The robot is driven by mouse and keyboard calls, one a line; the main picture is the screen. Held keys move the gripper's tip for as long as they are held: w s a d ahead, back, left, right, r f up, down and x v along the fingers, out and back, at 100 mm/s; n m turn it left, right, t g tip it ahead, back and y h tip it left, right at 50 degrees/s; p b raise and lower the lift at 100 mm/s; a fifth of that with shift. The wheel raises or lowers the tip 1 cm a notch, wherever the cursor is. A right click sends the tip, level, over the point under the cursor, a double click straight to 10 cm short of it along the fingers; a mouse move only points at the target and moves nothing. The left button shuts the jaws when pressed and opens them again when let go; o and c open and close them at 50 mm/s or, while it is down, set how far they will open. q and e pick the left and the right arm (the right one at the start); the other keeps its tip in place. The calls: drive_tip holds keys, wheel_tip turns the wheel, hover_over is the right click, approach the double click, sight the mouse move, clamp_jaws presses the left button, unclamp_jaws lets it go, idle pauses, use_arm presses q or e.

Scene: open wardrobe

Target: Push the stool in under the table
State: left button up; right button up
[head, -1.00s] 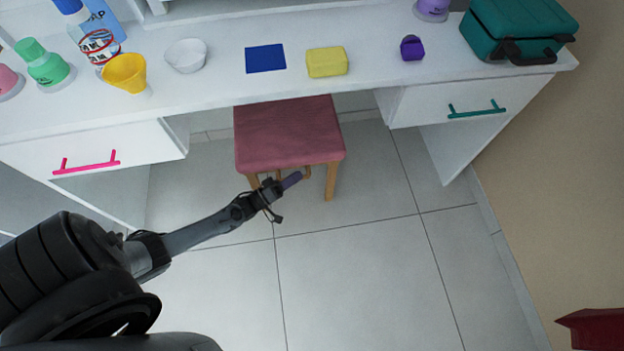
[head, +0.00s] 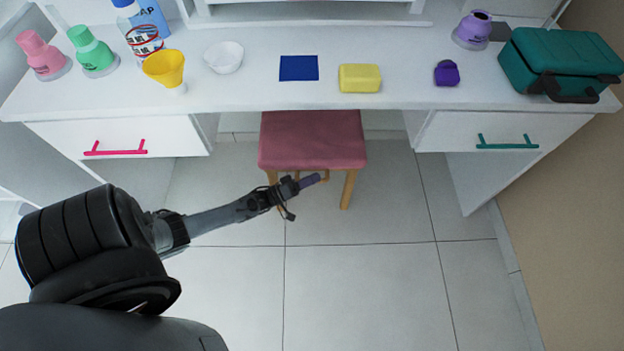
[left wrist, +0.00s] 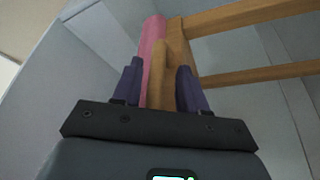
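The stool has a dusty red seat (head: 312,140) and wooden legs (head: 348,190). Its rear part is hidden beneath the white table (head: 215,95), while the front of the seat sticks out. My left gripper (head: 309,182) is low, at the front of the stool below the seat edge. In the left wrist view its two purple fingers (left wrist: 160,88) are apart, with a wooden leg (left wrist: 158,75) and the pink seat edge (left wrist: 151,35) showing between them. The leg does not fill the gap; contact cannot be told. My right gripper is not in view.
Drawers with a pink handle (head: 115,148) and a teal handle (head: 507,142) flank the knee space. A yellow sponge (head: 360,78), yellow cup (head: 165,68) and teal case (head: 560,65) are on the tabletop. The tiled floor (head: 370,290) in front is clear.

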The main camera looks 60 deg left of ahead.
use_arm(q)
drive_tip(key=shift+s+f+p, duration=0.1)
drive_tip(key=shift+s+p, duration=0.2)
drive_tip(key=shift+s, duration=0.35)
drive_tip(key=p+v, duration=0.1)
drive_tip(key=v, duration=0.8)
drive_tip(key=shift+s+a, duration=0.2)
drive_tip(key=shift+p, duration=0.3)
